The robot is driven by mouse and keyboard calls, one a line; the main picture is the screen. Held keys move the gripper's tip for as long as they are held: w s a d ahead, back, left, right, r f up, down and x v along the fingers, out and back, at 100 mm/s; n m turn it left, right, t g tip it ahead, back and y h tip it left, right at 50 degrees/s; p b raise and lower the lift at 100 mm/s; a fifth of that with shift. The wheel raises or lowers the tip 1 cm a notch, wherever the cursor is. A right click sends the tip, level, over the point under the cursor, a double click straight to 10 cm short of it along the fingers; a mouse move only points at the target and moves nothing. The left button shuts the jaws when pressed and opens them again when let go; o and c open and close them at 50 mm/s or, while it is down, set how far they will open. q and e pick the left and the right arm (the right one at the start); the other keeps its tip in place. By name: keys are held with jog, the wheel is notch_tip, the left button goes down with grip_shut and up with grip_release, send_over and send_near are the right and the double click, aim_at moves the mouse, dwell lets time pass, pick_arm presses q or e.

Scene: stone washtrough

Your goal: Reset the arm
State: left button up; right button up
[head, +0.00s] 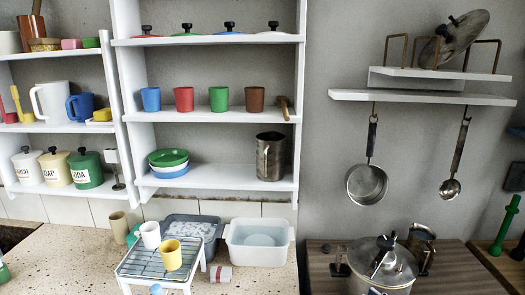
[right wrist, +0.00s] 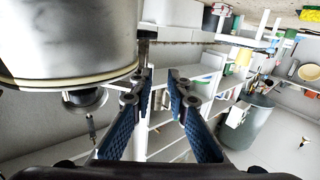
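My right gripper (right wrist: 160,88) shows in the right wrist view. Its two dark fingers with blue pads stand apart, and I see nothing held between them. Shelves and floor show past the fingertips in a strongly tilted view. A large pale metallic cylinder (right wrist: 65,40) fills the upper left of that view, close to the camera; I cannot tell what it is. Neither gripper can be made out in the head view, and my left gripper shows in no view.
In the head view a speckled counter holds a wire rack (head: 158,262) with a white cup (head: 150,236) and a yellow cup (head: 171,256). A lidded metal pot (head: 382,270) stands on the brown wooden top. A pan (head: 367,184) and a ladle (head: 450,188) hang above.

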jog(key=s+a+f+m+g+h, duration=0.2)
jog(key=s+a+f+m+h, duration=0.3)
jog(key=s+f+h, duration=0.4)
jog(key=s+a+f+g, duration=0.15)
jog(key=s+g, duration=0.35)
jog(key=s, duration=0.5)
jog(key=s+a+f+g, duration=0.1)
jog(key=s+f+g, duration=0.25)
jog(key=s, duration=0.65)
notch_tip(320, 180, down, 31)
jog(key=s+g+b, duration=0.2)
jog(key=s+b, duration=0.1)
jog(key=b, duration=0.2)
jog(key=s+d+f+b, duration=0.1)
jog(key=s+f+b, duration=0.1)
jog(key=s+f, duration=0.6)
jog(key=s+d+f+g+h+b, duration=0.1)
jog(key=s+d+f+b, duration=0.1)
jog(key=s+f, duration=0.7)
notch_tip(320, 180, down, 4)
jog(key=shift+r+b, duration=0.1)
jog(key=shift+b, duration=0.3)
